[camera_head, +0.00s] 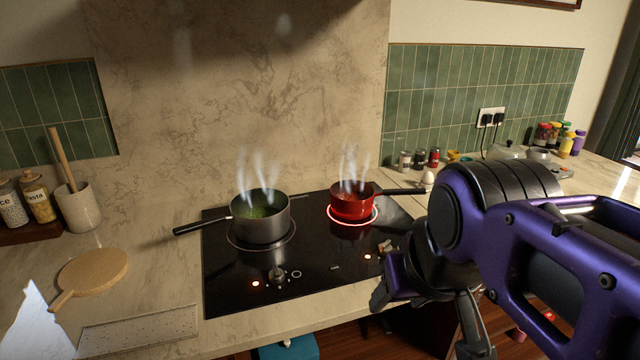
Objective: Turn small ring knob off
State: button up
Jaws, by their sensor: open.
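The black glass hob (225,285) is set in the worktop. Its right ring (375,218), the smaller one, glows red under a red saucepan (352,203). The left ring (232,240) is larger and dark, under a steaming grey saucepan (262,222). One knob (278,275) stands at the hob's front left with a red light beside it. Another knob (386,246) is at the front right, close to my arm, also with a red light beside it. My gripper (428,322) is open and empty, pointing down by the hob's front right corner.
Both pan handles stick out sideways, and the red pan's handle (404,191) reaches toward my arm. A round wooden board (92,272) and a utensil crock (76,207) are at the left. Spice jars (420,159) and an egg cup stand behind right.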

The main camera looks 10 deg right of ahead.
aim_at(385, 248)
jog(key=k+l+z, duration=0.1)
jog(key=l, duration=0.3)
jog(key=i+l+u, duration=0.1)
jog(key=l+u, duration=0.25)
jog(key=i+l+u, duration=0.1)
jog(key=u, duration=0.25)
jog(key=l+u, duration=0.4)
jog(key=k+l, duration=0.25)
jog(key=k, duration=0.2)
jog(key=z, duration=0.1)
jog(key=i+j, duration=0.3)
jog(key=i, duration=0.2)
jog(key=u, duration=0.05)
